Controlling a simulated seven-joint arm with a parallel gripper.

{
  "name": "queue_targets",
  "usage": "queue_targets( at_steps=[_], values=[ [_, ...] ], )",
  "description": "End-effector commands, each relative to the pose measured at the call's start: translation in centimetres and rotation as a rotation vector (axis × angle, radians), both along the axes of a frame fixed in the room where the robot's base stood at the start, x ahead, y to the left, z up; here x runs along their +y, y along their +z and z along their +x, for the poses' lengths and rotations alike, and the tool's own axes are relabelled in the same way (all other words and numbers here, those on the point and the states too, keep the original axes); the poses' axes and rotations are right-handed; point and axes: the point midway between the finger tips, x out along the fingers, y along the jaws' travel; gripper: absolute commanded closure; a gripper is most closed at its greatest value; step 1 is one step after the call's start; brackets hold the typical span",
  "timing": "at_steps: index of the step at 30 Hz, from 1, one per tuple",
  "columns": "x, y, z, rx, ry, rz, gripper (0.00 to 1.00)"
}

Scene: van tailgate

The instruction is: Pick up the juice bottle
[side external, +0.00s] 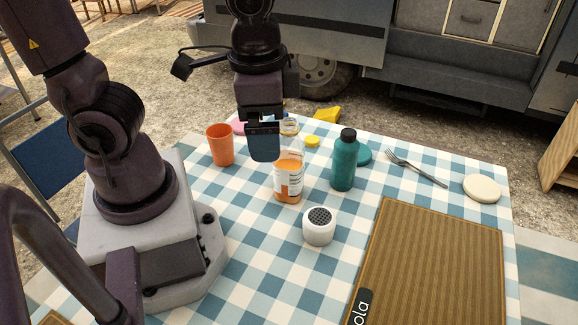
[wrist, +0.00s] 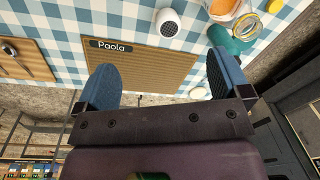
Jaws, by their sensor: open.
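The juice bottle (side external: 289,178) stands upright on the checked tablecloth, with orange juice and a white label. In the wrist view an orange and white part, probably the juice bottle (wrist: 222,8), shows at the top edge, cut off by the frame. My gripper (side external: 264,148) is open and empty, with blue fingers. In the side view it hangs just up and left of the bottle's top and partly overlaps it. In the wrist view the gripper (wrist: 165,78) has its fingers wide apart, with the bottle outside them, beyond the right finger. I cannot tell the exact depth gap.
A teal bottle (side external: 343,162) stands close right of the juice bottle. An orange cup (side external: 221,146) is left, a white shaker (side external: 319,227) in front. A glass jar (side external: 289,127) and a yellow sponge (side external: 327,115) are behind. A brown mat (side external: 430,265) lies front right.

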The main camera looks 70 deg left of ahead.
Motion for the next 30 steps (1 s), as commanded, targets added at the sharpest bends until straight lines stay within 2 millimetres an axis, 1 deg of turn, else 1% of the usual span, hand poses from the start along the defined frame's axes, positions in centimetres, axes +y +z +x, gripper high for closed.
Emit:
queue_targets(
  at_steps=[1,6,12,18,24,27,30],
  values=[
    [-0.5,-1.8,-0.4,0.087,-0.064,0.056,0.05],
    [-1.0,-6.5,-1.9,0.325,-0.273,0.271,0.05],
    [-0.1,-11.0,-3.7,0.563,-0.530,0.581,0.05],
    [1.7,-14.5,-4.6,0.737,-0.808,0.941,0.05],
    [3.2,-17.6,-4.1,0.815,-1.102,1.323,0.05],
    [3.5,-18.9,-3.3,0.804,-1.232,1.481,0.05],
    [3.4,-19.9,-2.3,0.753,-1.337,1.607,0.05]
  ],
)
